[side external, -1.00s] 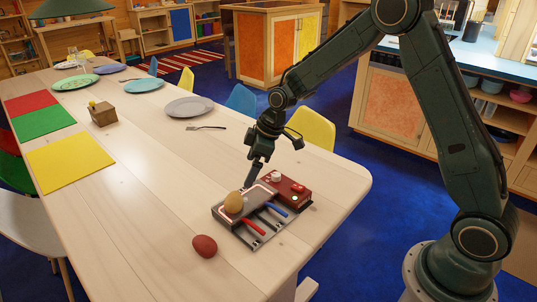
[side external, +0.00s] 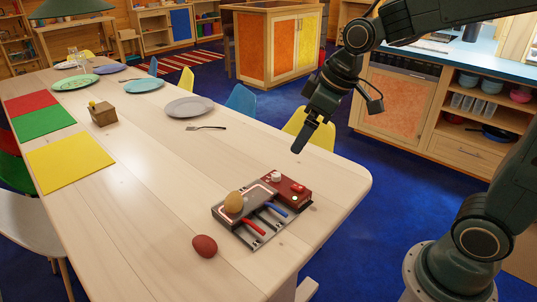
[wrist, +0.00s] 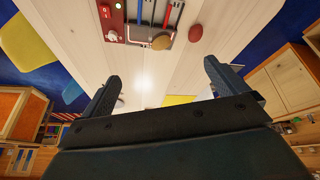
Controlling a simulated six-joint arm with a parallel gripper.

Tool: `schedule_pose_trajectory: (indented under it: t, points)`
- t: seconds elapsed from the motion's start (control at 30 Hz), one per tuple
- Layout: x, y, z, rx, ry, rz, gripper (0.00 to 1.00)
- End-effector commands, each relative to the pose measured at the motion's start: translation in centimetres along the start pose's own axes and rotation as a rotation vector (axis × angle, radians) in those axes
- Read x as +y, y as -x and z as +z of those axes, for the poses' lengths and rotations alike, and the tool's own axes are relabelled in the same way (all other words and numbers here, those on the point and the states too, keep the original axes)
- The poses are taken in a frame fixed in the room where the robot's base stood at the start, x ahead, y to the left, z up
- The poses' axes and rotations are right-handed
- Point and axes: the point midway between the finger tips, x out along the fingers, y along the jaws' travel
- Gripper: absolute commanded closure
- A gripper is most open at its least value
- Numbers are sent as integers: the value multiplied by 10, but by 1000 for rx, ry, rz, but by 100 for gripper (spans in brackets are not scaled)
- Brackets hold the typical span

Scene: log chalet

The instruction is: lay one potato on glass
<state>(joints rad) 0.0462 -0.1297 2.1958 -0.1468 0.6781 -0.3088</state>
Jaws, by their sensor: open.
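A tan potato (side external: 233,202) rests on the dark glass plate (side external: 258,195) with a pale outline, on a small device on the table. It also shows in the wrist view (wrist: 162,42). A red-brown potato (side external: 204,246) lies on the bare tabletop in front of the device; the wrist view shows it too (wrist: 195,33). My gripper (side external: 299,150) is raised above the table's right edge, beyond the device and apart from both potatoes. In the wrist view its two fingers (wrist: 161,70) are wide apart with nothing between them.
Beside the glass are a red box (side external: 288,187) with switches, a red handle (side external: 254,227) and a blue handle (side external: 277,209). A grey plate (side external: 189,106), fork (side external: 206,127), wooden box (side external: 103,114) and yellow mat (side external: 70,162) lie farther back. The table's middle is clear.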

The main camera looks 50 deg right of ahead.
Motion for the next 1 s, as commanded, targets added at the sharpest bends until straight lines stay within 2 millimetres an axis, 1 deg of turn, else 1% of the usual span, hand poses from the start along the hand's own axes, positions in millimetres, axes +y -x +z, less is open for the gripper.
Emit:
schedule_pose_trajectory:
  t: [0.03, 0.2, 0.4, 0.5, 0.6, 0.73, 0.83, 1.0]
  points:
    - [-3, 11, 8, 9, -18, 12, 2]
    - [-14, 39, 36, 21, -93, 41, 2]
    - [-26, 64, 73, 40, -185, 72, 2]
    - [-32, 74, 92, 51, -231, 86, 2]
    - [-37, 80, 110, 62, -275, 97, 2]
    - [-41, 85, 127, 71, -321, 107, 2]
    - [-44, 87, 135, 75, -341, 110, 2]
    - [-45, 88, 140, 76, -355, 112, 2]
